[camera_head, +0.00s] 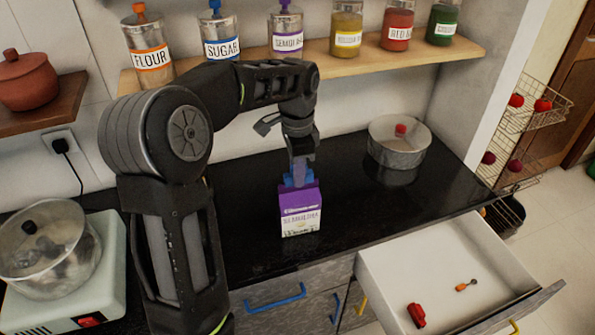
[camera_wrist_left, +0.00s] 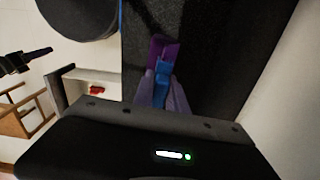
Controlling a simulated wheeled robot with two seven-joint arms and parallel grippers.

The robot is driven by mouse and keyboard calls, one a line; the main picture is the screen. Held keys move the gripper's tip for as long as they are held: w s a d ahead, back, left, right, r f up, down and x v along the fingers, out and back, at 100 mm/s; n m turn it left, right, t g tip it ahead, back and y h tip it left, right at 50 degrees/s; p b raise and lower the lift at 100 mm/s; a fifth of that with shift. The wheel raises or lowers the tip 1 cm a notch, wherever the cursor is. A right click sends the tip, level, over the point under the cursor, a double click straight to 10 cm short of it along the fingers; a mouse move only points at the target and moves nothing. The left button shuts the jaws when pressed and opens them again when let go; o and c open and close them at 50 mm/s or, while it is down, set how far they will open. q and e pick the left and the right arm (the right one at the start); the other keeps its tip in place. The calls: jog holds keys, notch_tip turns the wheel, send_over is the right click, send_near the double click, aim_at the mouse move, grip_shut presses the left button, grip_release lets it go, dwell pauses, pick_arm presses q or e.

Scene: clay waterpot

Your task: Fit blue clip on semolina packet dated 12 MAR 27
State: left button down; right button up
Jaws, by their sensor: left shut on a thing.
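The semolina packet (camera_head: 300,220), purple on top and white below, stands upright on the black worktop; any date on it is too small to read. My left gripper (camera_head: 298,172) points down over its top, shut on the blue clip (camera_head: 300,180). In the left wrist view the blue clip (camera_wrist_left: 162,74) sits between the fingertips (camera_wrist_left: 163,88), against or just over the purple top of the packet (camera_wrist_left: 164,48). I cannot tell whether the clip grips the packet's top edge.
An open white drawer (camera_head: 385,262) holds a red clip (camera_head: 416,315) and a small orange item (camera_head: 466,285). A round grey tin (camera_head: 398,150) stands at the back right. A shelf (camera_head: 350,58) of labelled jars runs behind my left arm. A glass-lidded pot (camera_head: 45,250) stands left.

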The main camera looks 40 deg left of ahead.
pick_arm(q)
jog(key=shift+f+b, duration=0.45)
jog(key=shift+f, duration=0.6)
dwell(1.7)
jog(key=c, duration=1.3)
grip_release()
jog(key=shift+o, duration=0.2)
notch_tip(320, 180, up, 8)
jog(key=shift+f+b, duration=0.1)
jog(key=shift+b, duration=0.25)
